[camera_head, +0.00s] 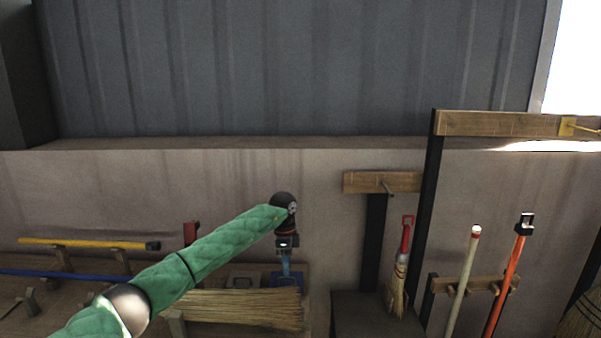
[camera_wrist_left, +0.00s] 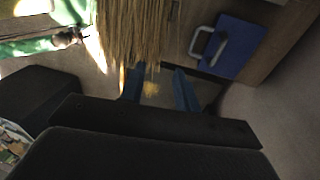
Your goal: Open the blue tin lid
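The blue tin lid (camera_wrist_left: 242,48) is a flat blue panel with a grey bar handle (camera_wrist_left: 205,45), at the upper right of the left wrist view. In the head view the blue tin (camera_head: 296,280) shows on the bench, partly hidden behind my left gripper (camera_head: 287,270). In the left wrist view the two blue fingers of my left gripper (camera_wrist_left: 158,90) stand apart with nothing between them. They are below and left of the handle, not around it. The lid looks shut. My right gripper is in neither view.
A grey handled panel (camera_head: 243,281) is left of the tin. A yellow pole (camera_head: 85,243) and a blue pole (camera_head: 60,275) lie at left. A small red-handled broom (camera_head: 404,260) stands at right.

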